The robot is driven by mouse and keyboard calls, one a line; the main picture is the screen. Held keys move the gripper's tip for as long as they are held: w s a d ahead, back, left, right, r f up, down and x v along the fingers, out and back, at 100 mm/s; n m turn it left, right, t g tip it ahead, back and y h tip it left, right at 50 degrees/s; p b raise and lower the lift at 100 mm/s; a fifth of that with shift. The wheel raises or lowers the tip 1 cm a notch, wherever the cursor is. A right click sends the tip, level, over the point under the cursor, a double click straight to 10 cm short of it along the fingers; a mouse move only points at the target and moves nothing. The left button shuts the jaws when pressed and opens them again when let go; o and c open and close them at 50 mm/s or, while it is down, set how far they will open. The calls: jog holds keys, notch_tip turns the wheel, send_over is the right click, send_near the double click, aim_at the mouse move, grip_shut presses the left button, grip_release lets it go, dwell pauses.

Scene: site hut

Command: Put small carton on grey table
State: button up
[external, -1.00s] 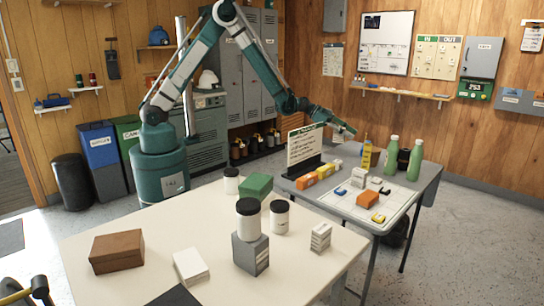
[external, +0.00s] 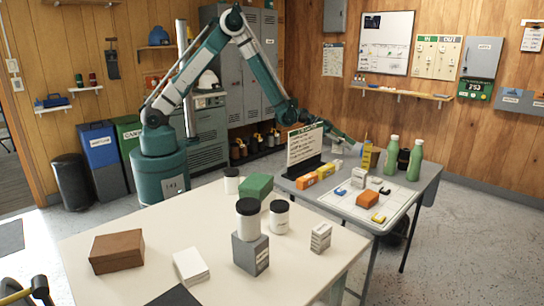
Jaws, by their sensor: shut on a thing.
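My gripper (external: 354,147) is low over the back part of the grey table (external: 414,208), behind the sign and left of the yellow bottle. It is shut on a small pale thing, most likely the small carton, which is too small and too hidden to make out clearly. I cannot tell whether it touches the tabletop. Another small white carton (external: 320,237) stands upright on the near white table (external: 120,215), apart from my gripper.
The grey table also holds a sign (external: 304,146), orange and yellow boxes (external: 317,175), a white tray (external: 393,212) with an orange block (external: 369,200), a yellow bottle (external: 366,157) and two green bottles (external: 391,153). Jars, a green box and a brown box (external: 117,251) stand on the white table.

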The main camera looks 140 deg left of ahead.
jog(key=shift+f, duration=0.25)
jog(key=shift+f+b, duration=0.45)
jog(key=shift+f, duration=1.35)
jog(key=shift+f, duration=0.1)
jog(key=o, duration=0.8)
jog(key=shift+s+r, duration=0.1)
jog(key=shift+r, duration=0.1)
jog(key=p+v, duration=0.2)
jog(key=v, duration=0.9)
jog(key=shift+s+d+r, duration=0.15)
jog(key=shift+s, duration=0.2)
